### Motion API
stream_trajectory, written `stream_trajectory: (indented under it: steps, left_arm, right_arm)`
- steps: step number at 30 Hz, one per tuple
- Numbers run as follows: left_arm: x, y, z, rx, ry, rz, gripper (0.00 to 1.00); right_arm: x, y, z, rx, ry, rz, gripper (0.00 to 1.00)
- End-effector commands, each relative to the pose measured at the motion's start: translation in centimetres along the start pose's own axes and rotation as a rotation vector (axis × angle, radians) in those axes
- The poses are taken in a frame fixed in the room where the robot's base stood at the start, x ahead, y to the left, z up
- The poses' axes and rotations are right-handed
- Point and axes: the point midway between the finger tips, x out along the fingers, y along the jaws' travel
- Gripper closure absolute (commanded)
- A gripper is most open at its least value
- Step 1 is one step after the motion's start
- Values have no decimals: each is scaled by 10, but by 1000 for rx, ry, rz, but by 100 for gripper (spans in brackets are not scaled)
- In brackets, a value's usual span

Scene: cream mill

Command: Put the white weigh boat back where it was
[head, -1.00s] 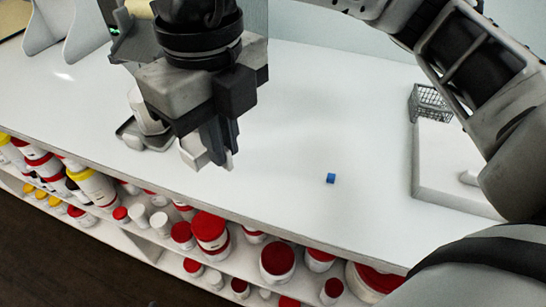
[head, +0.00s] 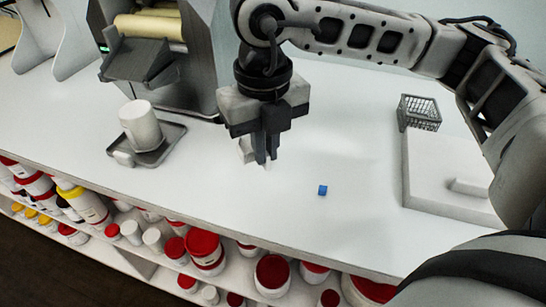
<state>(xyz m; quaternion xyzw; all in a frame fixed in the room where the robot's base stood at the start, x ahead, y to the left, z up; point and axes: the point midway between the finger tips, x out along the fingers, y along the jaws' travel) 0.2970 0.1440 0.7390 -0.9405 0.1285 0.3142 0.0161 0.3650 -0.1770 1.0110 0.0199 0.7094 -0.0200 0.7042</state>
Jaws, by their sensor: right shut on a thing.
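My right gripper (head: 264,160) points down over the white bench, in the middle of the head view. It is shut on the white weigh boat (head: 245,150), which shows only as a small pale piece beside the fingers. Most of it is hidden behind them. Whether it touches the bench I cannot tell. My left gripper is not in view.
A white cylinder (head: 140,127) stands on a grey tray (head: 172,135) at left, before a grey machine (head: 135,62) with cream rollers. A blue cube (head: 323,190) lies near the front edge. A wire basket (head: 420,112) and white slab (head: 440,165) are at right.

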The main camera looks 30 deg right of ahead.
Motion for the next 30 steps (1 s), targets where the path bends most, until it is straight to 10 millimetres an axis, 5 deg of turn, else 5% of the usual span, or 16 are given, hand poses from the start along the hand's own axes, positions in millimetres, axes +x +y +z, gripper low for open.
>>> stream_trajectory:
  steps: [16,29,30]
  left_arm:
    - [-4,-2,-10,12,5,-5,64]
    - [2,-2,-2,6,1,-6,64]
    - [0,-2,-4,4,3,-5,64]
  right_arm:
    - [56,-21,15,1,1,0,100]
    - [66,-20,15,1,-1,1,100]
    - [64,-20,15,1,-2,1,84]
